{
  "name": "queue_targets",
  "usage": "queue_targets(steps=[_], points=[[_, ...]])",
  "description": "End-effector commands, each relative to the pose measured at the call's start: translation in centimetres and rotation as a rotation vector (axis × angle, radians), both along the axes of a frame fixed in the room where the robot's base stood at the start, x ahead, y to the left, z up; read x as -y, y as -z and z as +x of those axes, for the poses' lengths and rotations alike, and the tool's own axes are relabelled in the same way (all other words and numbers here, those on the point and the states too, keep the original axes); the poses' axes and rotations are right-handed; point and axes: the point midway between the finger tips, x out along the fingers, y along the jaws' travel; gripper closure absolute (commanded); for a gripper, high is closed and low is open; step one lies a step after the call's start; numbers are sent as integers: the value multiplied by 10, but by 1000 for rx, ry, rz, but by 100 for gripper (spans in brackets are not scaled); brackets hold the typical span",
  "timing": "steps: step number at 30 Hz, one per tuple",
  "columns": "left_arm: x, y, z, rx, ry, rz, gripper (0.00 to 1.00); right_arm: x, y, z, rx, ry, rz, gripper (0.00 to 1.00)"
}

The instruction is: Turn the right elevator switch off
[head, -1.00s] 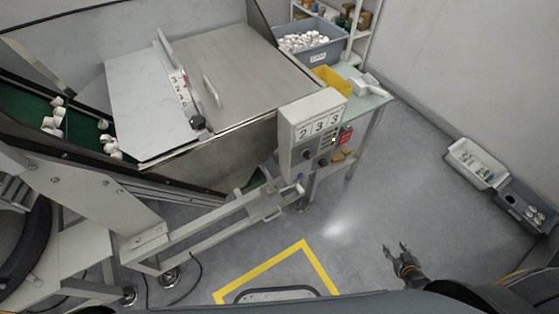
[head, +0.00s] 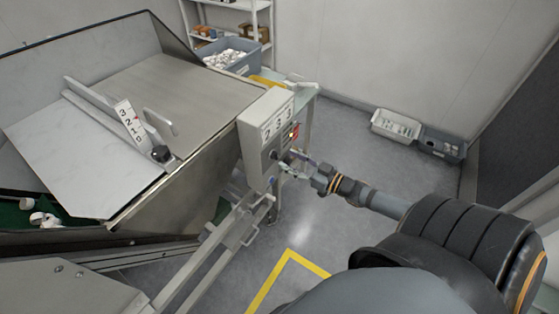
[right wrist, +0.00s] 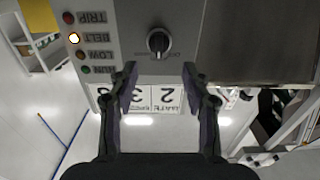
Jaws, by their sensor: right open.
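A grey control box (head: 262,135) on the hopper machine carries a number display and indicator lamps. In the right wrist view the box (right wrist: 180,70) appears upside down, with a black rotary switch (right wrist: 158,41) whose pointer looks roughly vertical; its label is partly hidden. The switch shows small in the head view (head: 274,155). My right gripper (head: 290,167) is open at the front of the box, close to the switch. In the right wrist view its fingers (right wrist: 160,76) are spread below the switch, with nothing between them. My left gripper is not in view.
The sloped metal hopper (head: 190,80) stands left of the box. A metal frame (head: 215,235) runs below it. Grey bins (head: 440,145) sit by the wall.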

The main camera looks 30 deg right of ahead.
Motion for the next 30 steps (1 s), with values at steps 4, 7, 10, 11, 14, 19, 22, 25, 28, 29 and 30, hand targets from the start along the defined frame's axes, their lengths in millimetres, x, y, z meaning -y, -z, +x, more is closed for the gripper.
queue_targets(steps=[4,7,10,11,14,19,22,25,28,29,30], points=[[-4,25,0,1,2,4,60,-10,6,25,4,0,-1,52],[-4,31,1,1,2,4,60,-14,5,35,1,0,-1,52],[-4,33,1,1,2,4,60,-16,2,40,0,2,-1,52],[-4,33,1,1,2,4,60,-16,2,41,-1,2,-1,52],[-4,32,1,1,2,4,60,-17,1,41,-2,2,-1,52],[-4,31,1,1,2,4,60,-16,1,41,-2,2,-1,58],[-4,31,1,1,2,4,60,-16,1,41,-2,2,-1,72],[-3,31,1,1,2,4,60,-16,1,41,-2,2,-1,86],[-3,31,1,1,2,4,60,-16,1,41,-2,2,-1,99],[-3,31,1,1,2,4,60,-16,1,41,-2,2,-1,100],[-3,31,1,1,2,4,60,-16,1,40,-2,2,-1,100]])
